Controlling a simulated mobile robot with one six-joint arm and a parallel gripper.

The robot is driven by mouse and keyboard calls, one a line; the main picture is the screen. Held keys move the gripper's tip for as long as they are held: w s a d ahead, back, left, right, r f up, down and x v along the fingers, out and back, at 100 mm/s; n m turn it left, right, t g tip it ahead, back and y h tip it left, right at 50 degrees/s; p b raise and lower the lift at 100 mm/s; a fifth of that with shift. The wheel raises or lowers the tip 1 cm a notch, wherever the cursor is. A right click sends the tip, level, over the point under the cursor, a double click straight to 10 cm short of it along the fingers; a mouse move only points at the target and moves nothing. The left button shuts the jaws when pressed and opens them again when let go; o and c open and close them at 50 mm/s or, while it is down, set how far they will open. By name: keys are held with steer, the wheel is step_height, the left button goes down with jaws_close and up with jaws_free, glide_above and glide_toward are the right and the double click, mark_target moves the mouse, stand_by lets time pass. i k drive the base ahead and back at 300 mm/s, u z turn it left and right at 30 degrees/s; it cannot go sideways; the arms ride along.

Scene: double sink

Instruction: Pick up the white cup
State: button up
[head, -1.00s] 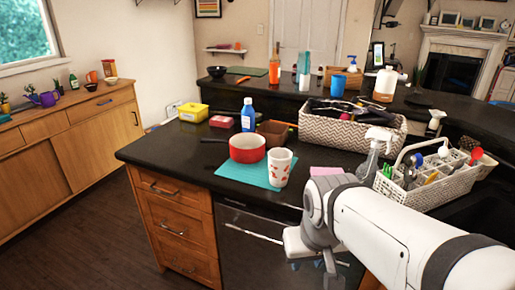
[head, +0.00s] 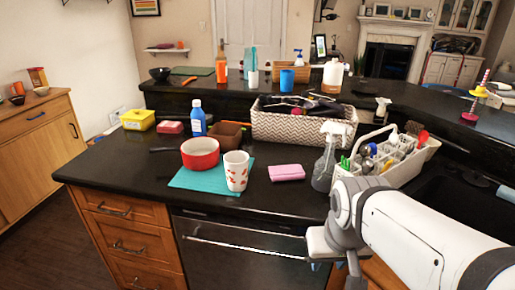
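The white cup (head: 236,171) with red marks stands upright on the right part of a teal mat (head: 190,179) on the black counter. A red pot (head: 200,153) stands on the same mat, just behind and left of the cup. My arm comes in from the lower right. My gripper (head: 318,264) is low in front of the counter, to the right of and below the cup, clear of it. Its fingers are mostly hidden, so I cannot see whether they are apart.
A pink sponge (head: 286,172) lies right of the cup. A spray bottle (head: 326,158) and a white caddy (head: 388,158) stand farther right. A patterned basket (head: 303,124), brown container (head: 229,134) and blue bottle (head: 198,118) stand behind. The counter's front left is clear.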

mark_target(236, 162)
steer(key=z, duration=2.9)
steer(key=k, duration=2.45)
steer(key=u, duration=1.2)
steer(key=i, duration=1)
steer(key=u, duration=0.1)
